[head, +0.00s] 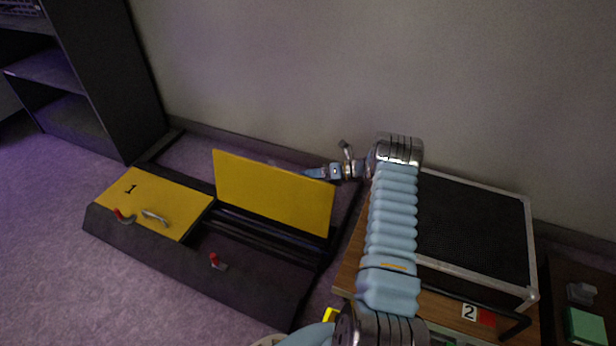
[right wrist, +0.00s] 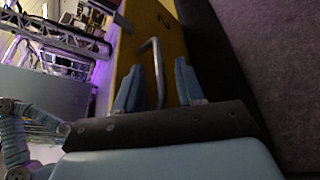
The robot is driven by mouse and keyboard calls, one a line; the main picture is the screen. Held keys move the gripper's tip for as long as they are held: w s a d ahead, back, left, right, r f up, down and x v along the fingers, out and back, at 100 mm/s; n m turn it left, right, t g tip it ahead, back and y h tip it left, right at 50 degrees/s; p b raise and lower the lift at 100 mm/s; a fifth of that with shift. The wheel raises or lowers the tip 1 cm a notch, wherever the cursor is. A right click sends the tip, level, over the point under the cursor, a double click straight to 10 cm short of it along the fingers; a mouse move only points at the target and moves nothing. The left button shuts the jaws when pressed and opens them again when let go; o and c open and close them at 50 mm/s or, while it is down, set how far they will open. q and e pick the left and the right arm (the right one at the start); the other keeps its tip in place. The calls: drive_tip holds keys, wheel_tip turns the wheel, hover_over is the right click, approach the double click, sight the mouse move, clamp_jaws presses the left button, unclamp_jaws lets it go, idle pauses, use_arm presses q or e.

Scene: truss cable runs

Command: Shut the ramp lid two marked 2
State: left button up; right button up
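The yellow ramp lid two (head: 275,195) stands open, roughly upright, along the back of its dark channel; its number does not show in the head view. My right gripper (head: 312,173) is behind the lid's upper right edge, on the wall side. In the right wrist view, my right gripper's fingers (right wrist: 158,85) are apart, with a bent metal handle (right wrist: 157,62) between them, beside the lid's yellow face (right wrist: 145,22). A clear gap shows between handle and fingers. My left gripper is out of view.
The yellow lid marked 1 (head: 140,193) lies shut at the left, with a handle (head: 155,217). A black mesh-topped case (head: 475,235) stands to the right. The wall is close behind.

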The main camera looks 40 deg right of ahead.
drive_tip(key=shift+w+a+f, duration=0.15)
drive_tip(key=shift+w+a, duration=0.15)
drive_tip(key=shift+c, duration=0.5)
clamp_jaws()
